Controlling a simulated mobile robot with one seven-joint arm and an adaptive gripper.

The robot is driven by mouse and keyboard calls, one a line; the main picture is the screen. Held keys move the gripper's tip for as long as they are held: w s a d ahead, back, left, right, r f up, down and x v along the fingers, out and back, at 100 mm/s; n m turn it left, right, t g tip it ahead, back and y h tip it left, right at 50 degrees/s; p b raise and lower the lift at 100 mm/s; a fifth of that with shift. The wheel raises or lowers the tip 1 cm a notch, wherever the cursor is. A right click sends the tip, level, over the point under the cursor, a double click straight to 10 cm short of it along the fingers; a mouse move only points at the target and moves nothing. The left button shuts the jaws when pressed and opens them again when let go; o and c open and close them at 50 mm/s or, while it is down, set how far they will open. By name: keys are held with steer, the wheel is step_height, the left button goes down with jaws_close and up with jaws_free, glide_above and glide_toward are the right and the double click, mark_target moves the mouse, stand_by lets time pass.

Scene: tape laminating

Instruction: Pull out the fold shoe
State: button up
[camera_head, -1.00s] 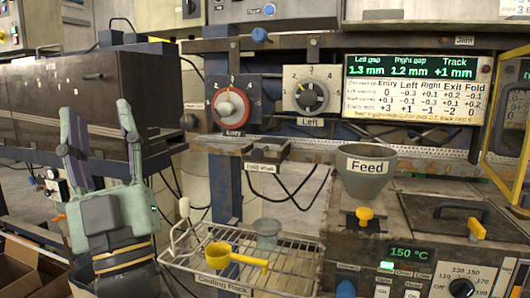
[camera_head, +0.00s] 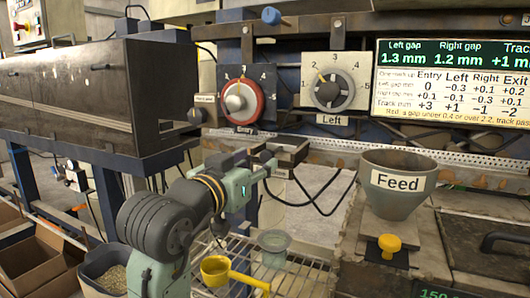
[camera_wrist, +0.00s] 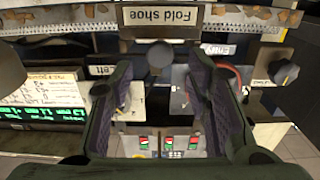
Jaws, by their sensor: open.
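The fold shoe is a dark grey bracket-like drawer (camera_head: 288,150) below the dial panel in the head view. Its label is hidden there behind my gripper (camera_head: 268,166), which is right in front of it. In the wrist view, the "Fold shoe" label (camera_wrist: 160,16) is at the top centre. A round grey knob (camera_wrist: 160,55) sits just below the label, between the two finger lines. My gripper (camera_wrist: 157,85) is open, with one dark finger on each side and nothing held. I cannot tell whether the fingers touch the knob.
The Entry dial (camera_head: 238,99) and Left dial (camera_head: 329,91) are above the shoe. The Feed funnel (camera_head: 396,190) stands to the right. A wire rack (camera_head: 310,275) below holds a yellow scoop (camera_head: 222,271) and a grey-green cup (camera_head: 273,246). Black cables hang beside the shoe.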

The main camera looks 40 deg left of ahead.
mark_target(265, 156)
steer(key=p+x, duration=0.1)
steer(key=x, duration=0.3)
steer(key=shift+w+a, duration=0.15)
steer(key=shift+w, duration=0.25)
jaws_close()
stand_by(0.5)
